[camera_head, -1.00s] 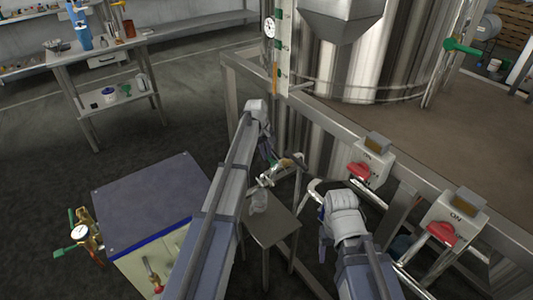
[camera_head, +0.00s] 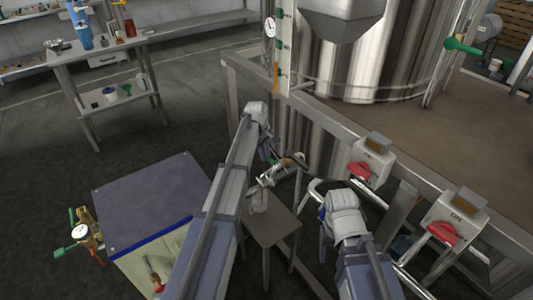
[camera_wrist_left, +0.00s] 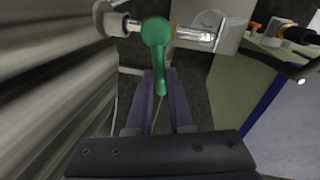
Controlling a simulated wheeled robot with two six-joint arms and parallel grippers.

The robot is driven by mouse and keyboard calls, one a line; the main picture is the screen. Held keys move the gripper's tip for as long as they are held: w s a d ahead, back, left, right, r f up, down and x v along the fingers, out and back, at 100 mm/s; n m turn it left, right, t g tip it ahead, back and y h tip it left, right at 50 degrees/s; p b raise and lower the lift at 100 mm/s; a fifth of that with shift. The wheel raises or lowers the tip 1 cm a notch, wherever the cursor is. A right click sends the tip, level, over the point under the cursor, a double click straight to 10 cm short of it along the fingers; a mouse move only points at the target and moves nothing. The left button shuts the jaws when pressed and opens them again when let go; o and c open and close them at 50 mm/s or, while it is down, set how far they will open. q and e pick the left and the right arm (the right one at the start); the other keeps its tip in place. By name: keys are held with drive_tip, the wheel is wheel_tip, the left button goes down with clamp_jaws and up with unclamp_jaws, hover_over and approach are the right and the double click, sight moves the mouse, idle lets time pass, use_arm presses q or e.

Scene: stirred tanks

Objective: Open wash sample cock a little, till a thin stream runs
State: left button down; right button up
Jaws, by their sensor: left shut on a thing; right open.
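The sample cock has a green lever (camera_wrist_left: 157,60), which points down toward my left gripper in the left wrist view. Its metal pipe stub (camera_wrist_left: 118,22) comes from the left and a clear, shiny outlet piece (camera_wrist_left: 197,36) extends right. My left gripper (camera_wrist_left: 159,92) is shut on the lever's lower end. In the head view my left gripper (camera_head: 276,174) is beside the tank, above a small stand, and the lever is mostly hidden. A clear vessel (camera_head: 259,201) shows near the stand's left edge. I cannot make out a stream. My right gripper (camera_head: 317,190) is open and empty.
The steel tank (camera_head: 300,125) stands right behind my left gripper. The small grey stand (camera_head: 272,227) is below it. Two switch boxes with red handles (camera_head: 358,171) sit on the frame rail at right. A blue-topped cabinet (camera_head: 150,205) stands left, with open floor beyond.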

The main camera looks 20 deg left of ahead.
use_arm(q)
drive_tip(key=shift+s+a+n+y, duration=0.15)
drive_tip(key=shift+s+n, duration=0.3)
drive_tip(key=shift+n, duration=0.55)
drive_tip(key=shift+s+n+y, duration=0.25)
drive_tip(key=shift+s+n, duration=0.15)
drive_tip(key=shift+n, duration=0.6)
drive_tip(key=c, duration=0.8)
unclamp_jaws()
drive_tip(key=shift+r, duration=0.1)
drive_tip(key=r+p, duration=0.2)
drive_tip(key=s+r+p, duration=0.1)
drive_tip(key=r+p, duration=0.4)
drive_tip(key=shift+s+a+r+p, duration=0.15)
drive_tip(key=shift+s+r+p, duration=0.1)
drive_tip(key=shift+s+p, duration=0.1)
drive_tip(key=shift+w, duration=0.1)
